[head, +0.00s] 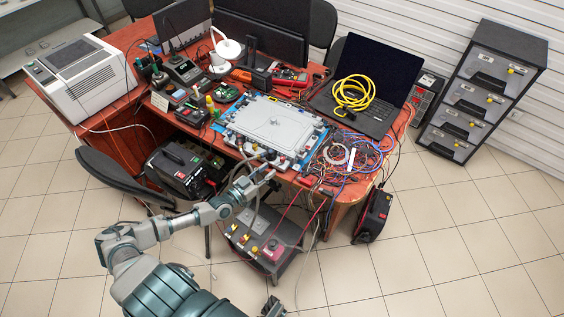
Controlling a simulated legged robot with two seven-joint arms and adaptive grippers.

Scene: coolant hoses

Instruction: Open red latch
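A grey cold plate (268,124) with hose fittings along its front edge lies on the red-brown desk (343,196). My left gripper (264,171) is at the desk's front edge, just in front of the plate's front fittings. Its two fingers look apart, with nothing visible between them. Whether it touches a fitting or hose cannot be told. I cannot make out a red latch for certain; the fittings by the gripper are too small and partly hidden. A dark tip at the bottom edge seems to be my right gripper (272,307), mostly out of view.
Tangled wires (352,160) lie right of the plate. A laptop (362,85) with a coiled yellow cable (353,95) stands behind them. Tools and meters crowd the left. A grey box (268,240) with hoses stands on the floor below my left gripper.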

